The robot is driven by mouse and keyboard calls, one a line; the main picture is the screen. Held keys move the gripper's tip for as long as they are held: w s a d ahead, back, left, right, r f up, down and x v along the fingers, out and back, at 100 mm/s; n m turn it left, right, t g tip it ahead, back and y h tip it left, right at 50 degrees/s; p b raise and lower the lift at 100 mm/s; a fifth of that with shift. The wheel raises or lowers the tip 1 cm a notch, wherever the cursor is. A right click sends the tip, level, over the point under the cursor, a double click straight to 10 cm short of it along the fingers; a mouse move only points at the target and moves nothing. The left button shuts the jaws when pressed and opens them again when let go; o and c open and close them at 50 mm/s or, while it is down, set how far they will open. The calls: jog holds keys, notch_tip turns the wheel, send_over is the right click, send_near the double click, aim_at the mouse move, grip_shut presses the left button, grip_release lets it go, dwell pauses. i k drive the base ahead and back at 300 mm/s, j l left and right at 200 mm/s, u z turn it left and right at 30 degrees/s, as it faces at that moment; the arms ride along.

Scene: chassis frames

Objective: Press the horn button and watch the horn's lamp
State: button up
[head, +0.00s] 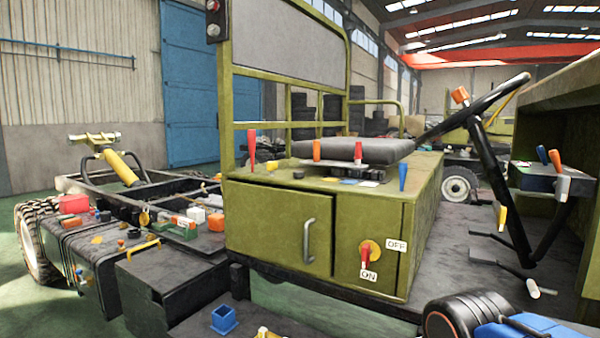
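No part is marked as the horn or its button, so I cannot tell which one it is. A small dark box (214,20) with a red and a pale round spot is on the green post at the top left. I cannot tell if it is the horn's lamp or if it is lit. A red lever on a yellow round plate (370,251) is on the green seat box, between ON and OFF labels. My gripper is not in view.
The green seat box (270,225) has a handled door and upright colored levers on top. Small colored parts crowd the dark chassis at the left. A blue square cup (223,319) stands at the front. A black and blue rounded body (470,318) fills the lower right.

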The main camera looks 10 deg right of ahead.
aim_at(298, 174)
jog(key=k, duration=0.6)
jog(key=k+z, duration=0.45)
jog(key=k+l+z, duration=0.15)
jog(key=z, duration=0.3)
jog(key=j+z, duration=0.1)
jog(key=z, duration=1.7)
jog(key=j, duration=0.5)
jog(key=k+j+z, duration=0.15)
jog(key=j, duration=0.85)
jog(key=k+j+z, duration=0.15)
jog(key=j, duration=0.3)
